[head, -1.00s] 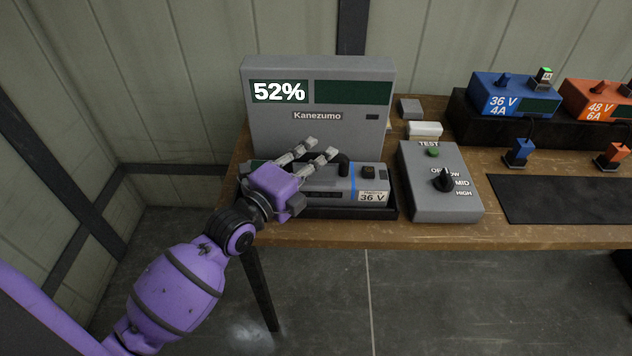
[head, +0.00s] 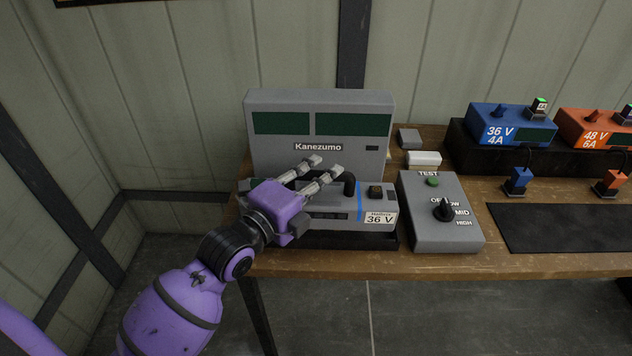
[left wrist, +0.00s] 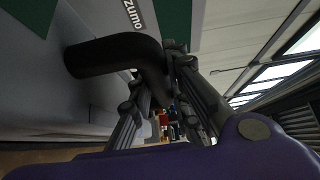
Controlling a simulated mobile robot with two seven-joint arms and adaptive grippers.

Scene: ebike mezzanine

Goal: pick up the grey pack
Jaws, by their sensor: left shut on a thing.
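The grey pack (head: 340,204) has a blue stripe, a "36 V" label and a black arched handle (head: 349,183). My left gripper (head: 325,166) comes in from the left and is shut on this handle. The handle also shows between the fingers in the left wrist view (left wrist: 125,55). The pack sits slightly above the black cradle (head: 350,241) in front of the Kanezumo tester, roughly level. Its left end is hidden behind my gripper. My right gripper is out of view.
The Kanezumo tester (head: 318,146) stands close behind the pack, both screens blank. A grey test box with a knob (head: 438,227) is close on the right.

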